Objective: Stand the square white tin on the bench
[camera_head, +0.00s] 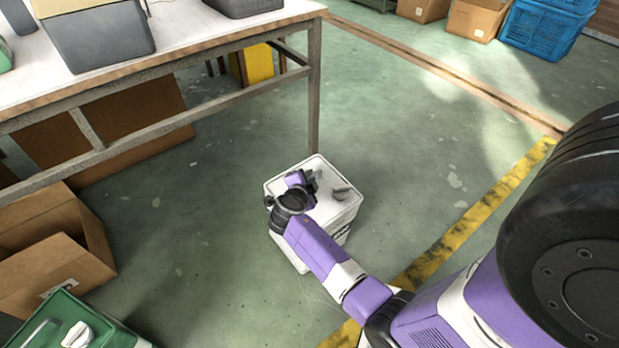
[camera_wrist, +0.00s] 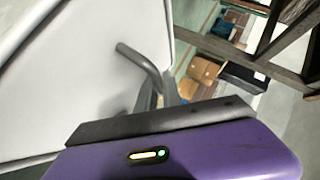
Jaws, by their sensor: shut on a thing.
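The square white tin (camera_head: 343,215) is below the bench's near corner in the head view, its top facing up, with a grey fitting (camera_head: 343,192) on top. Whether it touches the floor is hard to tell. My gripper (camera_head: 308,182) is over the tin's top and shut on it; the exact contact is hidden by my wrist. In the wrist view the tin's white face (camera_wrist: 70,75) fills the left side, with a bent grey handle (camera_wrist: 140,65) beside my gripper (camera_wrist: 165,118). The bench (camera_head: 190,35) is at the upper left, with a pale top and grey legs.
Grey bins (camera_head: 100,38) stand on the bench, with bare top between them. An open cardboard box (camera_head: 55,245) and a green case (camera_head: 65,320) are at lower left. Blue crates (camera_head: 545,28) and cartons are at the back right. Green floor is clear right of the bench.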

